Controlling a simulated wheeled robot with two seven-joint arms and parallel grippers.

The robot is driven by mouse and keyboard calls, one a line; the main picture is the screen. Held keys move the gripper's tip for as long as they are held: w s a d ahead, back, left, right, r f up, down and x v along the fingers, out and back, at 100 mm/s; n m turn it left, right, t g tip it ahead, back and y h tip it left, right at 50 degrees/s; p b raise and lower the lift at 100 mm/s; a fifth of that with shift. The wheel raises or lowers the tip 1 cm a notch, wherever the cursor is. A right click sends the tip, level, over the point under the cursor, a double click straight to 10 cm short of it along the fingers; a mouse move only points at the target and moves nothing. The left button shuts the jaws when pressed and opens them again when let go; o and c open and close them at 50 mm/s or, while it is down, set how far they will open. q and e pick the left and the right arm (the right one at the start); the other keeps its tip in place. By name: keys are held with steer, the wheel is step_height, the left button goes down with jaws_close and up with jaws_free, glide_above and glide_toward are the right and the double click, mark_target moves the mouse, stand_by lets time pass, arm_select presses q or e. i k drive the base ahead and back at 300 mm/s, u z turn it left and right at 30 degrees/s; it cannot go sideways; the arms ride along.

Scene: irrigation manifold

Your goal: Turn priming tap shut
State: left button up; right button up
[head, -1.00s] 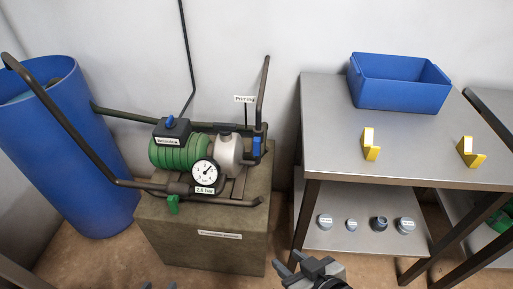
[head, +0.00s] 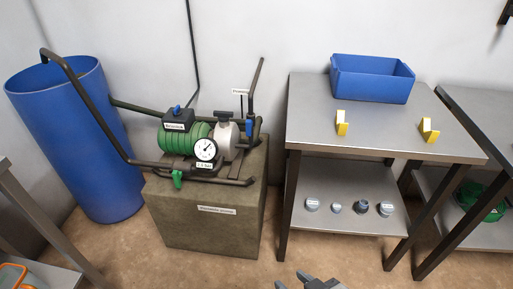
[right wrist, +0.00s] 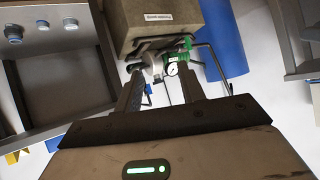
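The priming tap (head: 250,130) has a blue handle and sits at the right end of the pump, under a small label (head: 240,91) reading "Priming". The green and grey pump (head: 184,138) stands on a block (head: 208,225) in the head view. A round gauge (head: 205,149) is at its front. My right gripper (head: 292,281) is at the bottom edge of the head view, well short of the pump. In the right wrist view its fingers (right wrist: 160,92) are apart and empty, with the pump in the distance between them. My left gripper is not in view.
A green-handled tap (head: 177,179) is on the front pipe. A blue barrel (head: 85,150) stands left of the block. A metal table (head: 375,140) on the right carries a blue bin (head: 372,80) and yellow brackets, with several caps on its lower shelf. Floor before the block is clear.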

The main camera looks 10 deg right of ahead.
mark_target(249, 123)
steer(key=z, duration=0.5)
steer(key=k, duration=0.3)
steer(key=u, duration=1.5)
steer(key=i, duration=1.05)
steer(key=z, duration=0.85)
steer(key=i, duration=0.75)
steer(key=z, duration=0.9)
